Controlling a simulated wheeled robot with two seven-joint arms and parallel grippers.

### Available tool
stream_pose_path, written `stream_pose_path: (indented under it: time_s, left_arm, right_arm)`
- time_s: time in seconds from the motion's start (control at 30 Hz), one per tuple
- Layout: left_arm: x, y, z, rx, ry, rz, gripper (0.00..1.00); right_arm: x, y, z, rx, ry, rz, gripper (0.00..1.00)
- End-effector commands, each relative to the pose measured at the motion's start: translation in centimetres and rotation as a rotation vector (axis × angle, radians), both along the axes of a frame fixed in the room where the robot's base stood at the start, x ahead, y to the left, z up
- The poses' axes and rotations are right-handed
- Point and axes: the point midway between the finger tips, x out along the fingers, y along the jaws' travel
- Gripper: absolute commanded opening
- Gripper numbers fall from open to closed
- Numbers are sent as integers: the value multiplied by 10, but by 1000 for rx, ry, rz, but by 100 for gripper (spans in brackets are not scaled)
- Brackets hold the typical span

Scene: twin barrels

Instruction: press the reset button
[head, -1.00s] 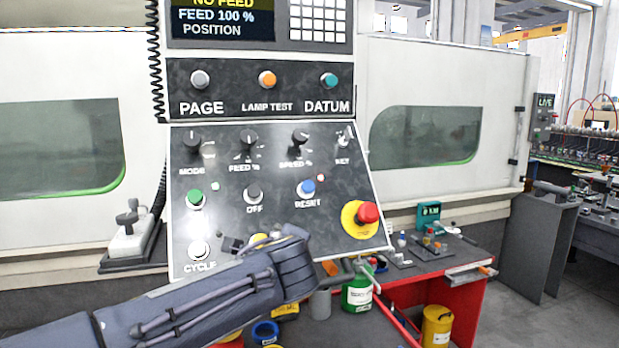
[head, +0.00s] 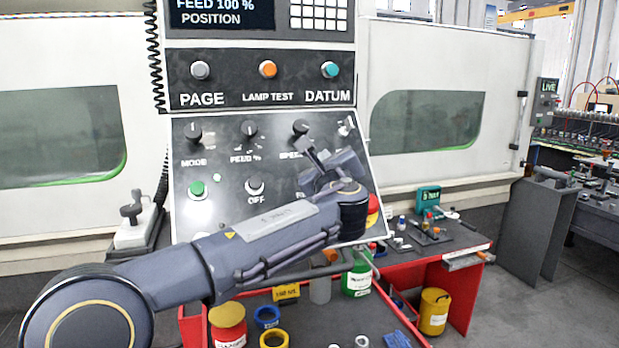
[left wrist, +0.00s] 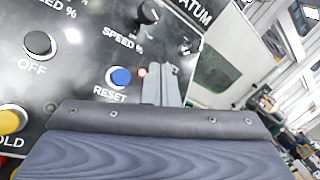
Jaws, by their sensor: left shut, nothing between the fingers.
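The blue reset button (left wrist: 120,77) shows in the left wrist view, on the dark sloping panel (head: 225,218) above the word RESET. In the head view my left gripper and arm hide it. My left gripper (head: 312,150) is in front of the panel's right half. Its fingers are shut and empty. In the left wrist view the shut fingers (left wrist: 161,70) appear just right of the blue button, apart from it in the picture. I cannot tell how far the tips are from the panel. My right gripper is not in view.
The OFF button (head: 254,186) and green button (head: 197,190) lie left of my gripper. The yellow button (left wrist: 11,119) is lower left in the wrist view. A red emergency knob (head: 372,209) shows partly behind my wrist. A red bench (head: 455,262) with bottles stands at the right.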

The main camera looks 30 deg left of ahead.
Motion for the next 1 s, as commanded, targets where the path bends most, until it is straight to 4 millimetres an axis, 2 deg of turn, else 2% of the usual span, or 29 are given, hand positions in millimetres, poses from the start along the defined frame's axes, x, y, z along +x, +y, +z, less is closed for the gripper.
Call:
stream_pose_path:
  time_s: [0.6, 1.0]
  left_arm:
    - [37, 44, -47, -1, 1, 3, 0]
    - [45, 53, -54, -1, 0, 1, 0]
  right_arm:
    - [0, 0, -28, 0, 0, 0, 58]
    - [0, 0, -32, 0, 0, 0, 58]
